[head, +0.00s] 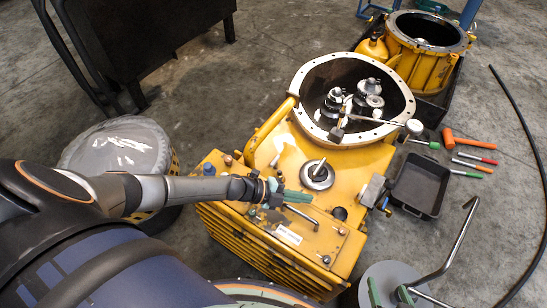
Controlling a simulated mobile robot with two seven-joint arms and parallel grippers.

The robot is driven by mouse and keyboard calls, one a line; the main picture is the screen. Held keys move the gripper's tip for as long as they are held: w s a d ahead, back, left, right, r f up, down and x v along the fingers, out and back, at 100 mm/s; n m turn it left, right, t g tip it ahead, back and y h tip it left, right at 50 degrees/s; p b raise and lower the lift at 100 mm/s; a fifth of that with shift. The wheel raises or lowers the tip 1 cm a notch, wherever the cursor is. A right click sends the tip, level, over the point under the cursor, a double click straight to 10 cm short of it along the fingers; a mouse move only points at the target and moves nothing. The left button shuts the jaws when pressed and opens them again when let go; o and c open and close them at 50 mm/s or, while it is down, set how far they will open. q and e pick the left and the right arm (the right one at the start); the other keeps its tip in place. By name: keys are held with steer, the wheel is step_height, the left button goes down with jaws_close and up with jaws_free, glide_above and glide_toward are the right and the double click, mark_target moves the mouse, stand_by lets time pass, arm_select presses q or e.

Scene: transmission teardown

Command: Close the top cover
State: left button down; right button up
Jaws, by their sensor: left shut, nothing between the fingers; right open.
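The yellow transmission housing (285,237) stands in the middle of the head view. Its large round flange (303,92) is uncovered, and metal gear parts (366,92) show inside. A yellow curved bar (268,128) rises at the flange's left. A round metal hub (317,175) sits on the housing top. I cannot tell which part is the top cover. My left gripper (276,194) is shut and empty over the housing top, left of the hub. Whether it touches the housing is unclear.
A second yellow ring housing (428,50) stands in a black tray at the top right. A black bin (421,185), an orange-handled hammer (462,141) and several tools lie on the right. A bent metal rod (456,249) rises at the lower right. A grey-topped drum (115,147) stands left.

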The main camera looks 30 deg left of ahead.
arm_select(q)
steer(key=shift+w+f+b, duration=0.2)
steer(key=shift+f+b, duration=0.2)
steer(key=shift+f, duration=0.2)
arm_select(e)
steer(key=shift+s+d+f, duration=0.25)
steer(key=shift+s+f, duration=0.25)
steer(key=shift+f, duration=0.3)
steer(key=shift+r, duration=0.1)
steer(key=shift+w, duration=0.1)
arm_select(q)
steer(key=shift+r, duration=0.15)
step_height(320, 180, up, 5)
steer(key=p, duration=0.4)
steer(key=shift+p, duration=0.35)
steer(key=a+r+p, duration=0.1)
steer(key=a+r, duration=0.4)
steer(key=a, duration=0.2)
steer(key=shift+w+r, duration=0.15)
steer(key=shift+r, duration=0.25)
arm_select(e)
steer(key=shift+s+d+r, duration=0.15)
steer(key=shift+r, duration=0.45)
steer(key=shift+s+d+r, duration=0.1)
steer(key=shift+d+r, duration=0.1)
steer(key=shift+r, duration=0.45)
steer(key=shift+s+d+r, duration=0.15)
steer(key=shift+r, duration=0.45)
